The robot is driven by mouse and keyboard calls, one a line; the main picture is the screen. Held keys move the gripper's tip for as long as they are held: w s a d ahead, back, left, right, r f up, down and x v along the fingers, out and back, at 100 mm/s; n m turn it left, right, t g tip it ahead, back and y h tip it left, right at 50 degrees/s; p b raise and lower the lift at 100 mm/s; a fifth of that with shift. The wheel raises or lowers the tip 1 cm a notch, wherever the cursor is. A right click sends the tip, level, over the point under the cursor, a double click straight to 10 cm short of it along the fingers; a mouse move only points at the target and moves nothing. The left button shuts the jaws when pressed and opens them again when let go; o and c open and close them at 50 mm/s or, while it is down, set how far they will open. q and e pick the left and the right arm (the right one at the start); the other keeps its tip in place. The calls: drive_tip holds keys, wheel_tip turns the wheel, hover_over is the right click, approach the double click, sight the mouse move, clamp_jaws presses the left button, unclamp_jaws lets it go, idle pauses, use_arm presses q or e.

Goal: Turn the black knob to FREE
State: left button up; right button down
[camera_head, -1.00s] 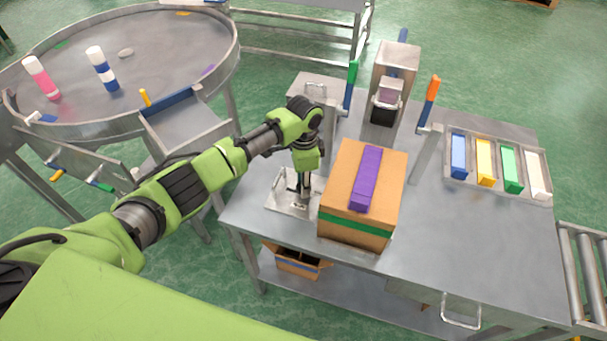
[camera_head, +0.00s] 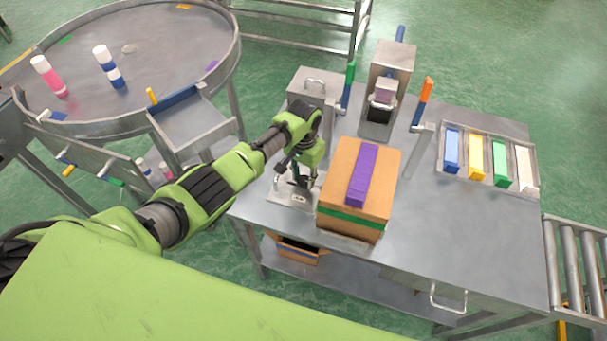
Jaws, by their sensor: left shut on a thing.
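My left gripper (camera_head: 297,178) points down at a small metal plate (camera_head: 288,197) on the near left corner of the steel table (camera_head: 440,235). Its fingers are shut on a small dark thing just above the plate, which I take to be the black knob. The fingers cover most of the knob, so its pointer and setting cannot be read. A small pale label with dark marks shows on the plate in front of the fingers. My right gripper is not in view.
A cardboard box (camera_head: 335,190) with a purple block (camera_head: 362,175) on top stands close right of the gripper. Behind are a green-handled lever (camera_head: 350,72), a metal press (camera_head: 389,65) and an orange-handled lever (camera_head: 427,90). A tray (camera_head: 486,183) of coloured blocks lies right.

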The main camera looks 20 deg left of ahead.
sight(304, 180)
use_arm(q)
drive_tip(key=shift+n, duration=0.3)
drive_tip(key=o, duration=1.1)
wheel_tip(304, 180, up, 12)
idle(0.6)
